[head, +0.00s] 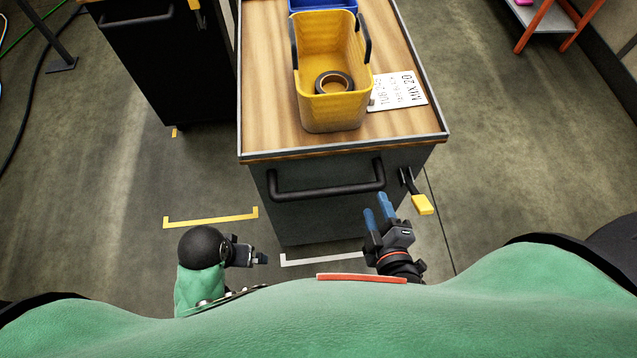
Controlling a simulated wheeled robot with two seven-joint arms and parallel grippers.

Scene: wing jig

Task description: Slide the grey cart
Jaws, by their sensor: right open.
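The grey cart (330,213) stands in front of me, with a wooden top edged in metal. A black bar handle (327,184) runs across its near face. My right gripper (376,211) is open and empty, with blue fingertips just below the handle's right end in the picture. I cannot tell whether it touches the cart. My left gripper (262,258) is low, left of the cart's near face and apart from the handle. Its fingers point right and show edge-on, so their opening is unclear. A black lever with a yellow end (423,204) sticks out at the cart's right side.
On the cart stand a yellow bin (331,112) with a tape roll (334,83), a blue bin (323,5) and a printed card (398,91). A dark cabinet (170,70) stands left. Yellow (211,219) and white (322,259) marks lie on the floor.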

